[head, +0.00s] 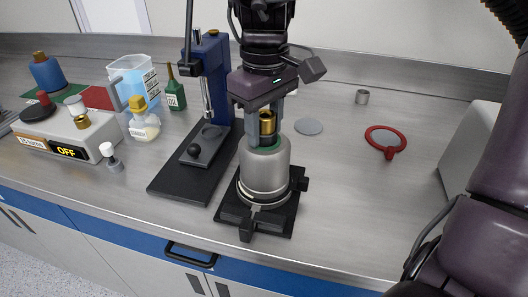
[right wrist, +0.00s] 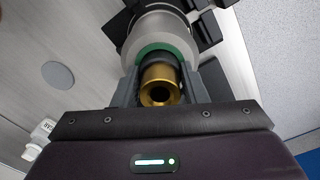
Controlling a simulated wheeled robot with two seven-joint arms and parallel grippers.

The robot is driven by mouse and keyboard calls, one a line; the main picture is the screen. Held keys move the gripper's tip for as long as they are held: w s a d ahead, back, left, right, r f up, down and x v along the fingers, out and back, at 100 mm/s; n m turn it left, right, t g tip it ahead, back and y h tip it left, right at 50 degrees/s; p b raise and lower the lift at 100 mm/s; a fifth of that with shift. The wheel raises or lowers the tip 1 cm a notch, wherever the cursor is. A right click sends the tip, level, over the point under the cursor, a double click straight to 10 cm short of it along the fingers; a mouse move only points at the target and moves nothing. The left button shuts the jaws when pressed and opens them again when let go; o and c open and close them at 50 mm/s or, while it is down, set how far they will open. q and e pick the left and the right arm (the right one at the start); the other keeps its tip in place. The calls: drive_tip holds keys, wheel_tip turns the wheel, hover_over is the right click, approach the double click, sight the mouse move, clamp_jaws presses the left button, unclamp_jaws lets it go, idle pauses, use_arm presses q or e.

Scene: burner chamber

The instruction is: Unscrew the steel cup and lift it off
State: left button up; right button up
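The steel cup (head: 264,168) is a wide silver cylinder standing upright in a black holder (head: 228,216) on the bench. It has a green ring around its top, a dark neck and a brass fitting (head: 267,122). The right wrist view shows the cup's pale side (right wrist: 158,35), the green ring and the hollow brass fitting (right wrist: 159,86). My right gripper (head: 265,130) points down, with one finger on each side of the neck and fitting, tips near the green ring. Whether the fingers press on the neck is unclear. My left gripper is not in view.
A blue press (head: 213,80) on a black base stands close left of the holder. A grey disc (head: 308,126), a small metal cup (head: 362,97) and a red ring (head: 385,138) lie to the right. Bottles, a beaker and a control box (head: 68,140) fill the left. The right front bench is clear.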

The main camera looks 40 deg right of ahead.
clamp_jaws()
drive_tip(key=n+p, duration=0.1)
drive_tip(key=n, duration=0.1)
drive_tip(key=n+p, duration=0.1)
drive_tip(key=n, duration=0.1)
drive_tip(key=n+p, duration=0.2)
drive_tip(key=shift+r+n, duration=0.3)
drive_tip(key=n+p, duration=0.1)
drive_tip(key=n, duration=0.2)
drive_tip(key=shift+f, duration=0.1)
drive_tip(key=shift+n+p, duration=0.45)
drive_tip(key=shift+n, duration=0.25)
drive_tip(key=shift+f+n, duration=0.2)
drive_tip(key=shift+n, duration=0.1)
